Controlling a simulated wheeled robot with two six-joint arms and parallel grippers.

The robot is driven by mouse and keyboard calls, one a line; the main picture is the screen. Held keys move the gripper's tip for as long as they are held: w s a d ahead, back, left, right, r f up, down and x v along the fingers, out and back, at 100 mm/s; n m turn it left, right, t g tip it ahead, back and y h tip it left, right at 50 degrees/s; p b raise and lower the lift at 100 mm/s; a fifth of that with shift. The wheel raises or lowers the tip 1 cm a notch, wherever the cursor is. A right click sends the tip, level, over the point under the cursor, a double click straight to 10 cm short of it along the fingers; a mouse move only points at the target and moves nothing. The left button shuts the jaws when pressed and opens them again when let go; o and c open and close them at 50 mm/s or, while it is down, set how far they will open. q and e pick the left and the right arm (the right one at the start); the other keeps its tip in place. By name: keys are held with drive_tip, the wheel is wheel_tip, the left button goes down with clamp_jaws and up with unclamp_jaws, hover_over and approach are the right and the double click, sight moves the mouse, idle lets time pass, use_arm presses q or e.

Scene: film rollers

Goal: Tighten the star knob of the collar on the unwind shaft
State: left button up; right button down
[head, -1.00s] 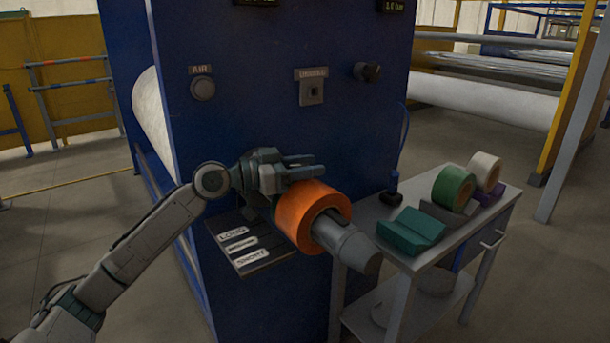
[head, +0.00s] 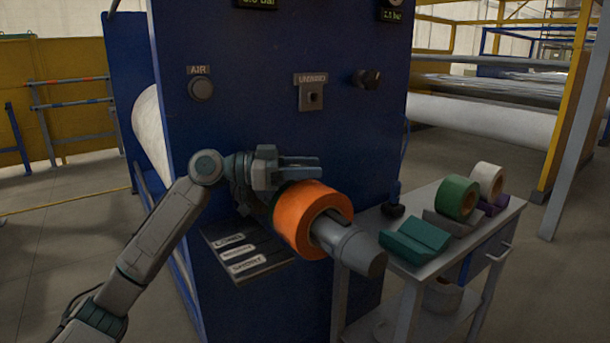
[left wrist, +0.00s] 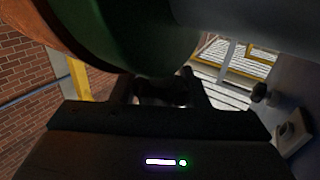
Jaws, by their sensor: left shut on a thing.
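The unwind shaft (head: 352,247) is a grey tube sticking out of the blue machine toward the lower right. An orange roll (head: 298,222) sits around it. My left gripper (head: 318,168) is just above and behind the orange roll, its fingers pointing right along the machine face. In the left wrist view, the gripper (left wrist: 163,86) is shut on a small dark thing (left wrist: 162,94), which looks like the star knob; its shape is hard to make out. A large green curved surface (left wrist: 150,40) is right above the fingers, probably the collar. The roll hides this part in the head view.
The blue machine panel (head: 250,110) stands close behind the gripper, with an AIR button (head: 201,88) and an unwind switch (head: 312,95). A grey cart (head: 400,290) at right carries a green roll (head: 456,196), a white roll (head: 487,180) and a teal block (head: 416,240).

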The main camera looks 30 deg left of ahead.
use_arm(q)
drive_tip(key=m+g+h+b, duration=0.1)
drive_tip(key=m+g, duration=0.1)
drive_tip(key=g, duration=0.1)
drive_tip(key=shift+s+d+f+h+b, duration=0.1)
drive_tip(key=shift+f+h+b, duration=0.1)
drive_tip(key=shift+h+b, duration=0.2)
drive_tip(key=shift+s+m+g+h, duration=0.1)
drive_tip(key=shift+m+g+h, duration=0.3)
drive_tip(key=shift+m+g, duration=0.5)
drive_tip(key=shift+s+d+m+g+h+b, duration=0.15)
drive_tip(key=shift+m+g+h+b, duration=0.15)
drive_tip(key=shift+m+g, duration=0.7)
use_arm(e)
drive_tip(key=shift+w+a+f+t+y, duration=0.35)
drive_tip(key=shift+w+a+f+t, duration=0.3)
drive_tip(key=shift+f, duration=0.2)
drive_tip(key=shift+w+a+f+t+y, duration=0.35)
drive_tip(key=shift+w+a+f+t, duration=0.25)
drive_tip(key=shift+f, duration=0.2)
use_arm(q)
drive_tip(key=shift+g, duration=0.6)
drive_tip(key=o, duration=1)
drive_tip(key=shift+r, duration=0.1)
use_arm(e)
drive_tip(key=shift+s+d, duration=0.1)
use_arm(q)
drive_tip(key=shift+r, duration=0.1)
